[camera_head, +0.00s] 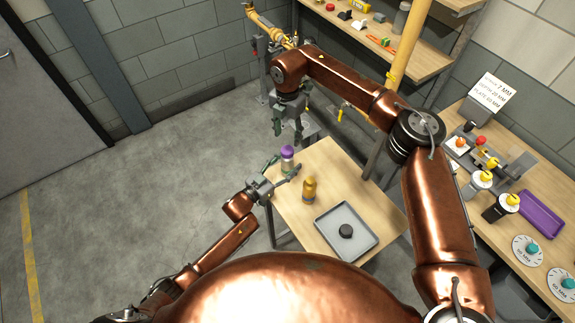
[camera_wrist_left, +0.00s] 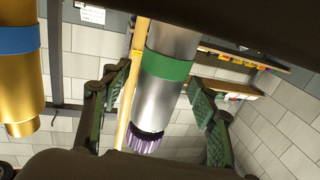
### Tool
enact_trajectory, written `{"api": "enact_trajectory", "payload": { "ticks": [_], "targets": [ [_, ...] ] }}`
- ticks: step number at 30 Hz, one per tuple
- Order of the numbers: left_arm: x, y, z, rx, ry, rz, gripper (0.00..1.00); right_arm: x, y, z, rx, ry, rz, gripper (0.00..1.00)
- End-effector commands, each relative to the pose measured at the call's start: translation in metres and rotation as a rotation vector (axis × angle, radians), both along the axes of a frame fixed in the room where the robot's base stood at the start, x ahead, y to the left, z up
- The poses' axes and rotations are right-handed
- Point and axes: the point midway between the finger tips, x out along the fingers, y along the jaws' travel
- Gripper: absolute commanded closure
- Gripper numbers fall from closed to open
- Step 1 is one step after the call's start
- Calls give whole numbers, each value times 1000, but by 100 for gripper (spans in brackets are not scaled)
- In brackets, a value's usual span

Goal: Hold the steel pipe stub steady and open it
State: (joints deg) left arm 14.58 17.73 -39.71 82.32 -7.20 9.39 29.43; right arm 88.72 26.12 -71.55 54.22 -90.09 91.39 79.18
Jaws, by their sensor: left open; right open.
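The steel pipe stub (camera_head: 287,166) stands upright near the table's far left corner, with a purple cap (camera_head: 287,152) on top. The left wrist view shows the silver stub (camera_wrist_left: 158,101) with a green band (camera_wrist_left: 166,67) and a ribbed purple cap (camera_wrist_left: 145,140), inverted in the picture. My left gripper (camera_head: 284,167) is open, its fingers either side of the stub. In the left wrist view, gaps show between the fingers and the stub. My right gripper (camera_head: 287,128) is open and empty, pointing down above and behind the stub.
A brass cylinder (camera_head: 309,191) stands close right of the stub; it shows with a blue band in the left wrist view (camera_wrist_left: 20,75). A grey tray (camera_head: 325,223) holds a black round piece (camera_head: 346,231). A workbench (camera_head: 508,218) with fittings stands at right.

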Motion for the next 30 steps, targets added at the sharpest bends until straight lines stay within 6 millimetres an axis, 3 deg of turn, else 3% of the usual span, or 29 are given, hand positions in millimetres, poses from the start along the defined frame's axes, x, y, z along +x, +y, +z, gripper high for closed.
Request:
{"api": "enact_trajectory", "payload": {
  "ticks": [8, 30],
  "targets": [
    [1, 0, 0, 0, 0, 1, 46, 0, 1, 0, 0, 0, 2, 54],
    [1, 0, 0, 0, 0, 2, 97, 0, 1, 0, 0, 0, 2, 54]
  ]
}}
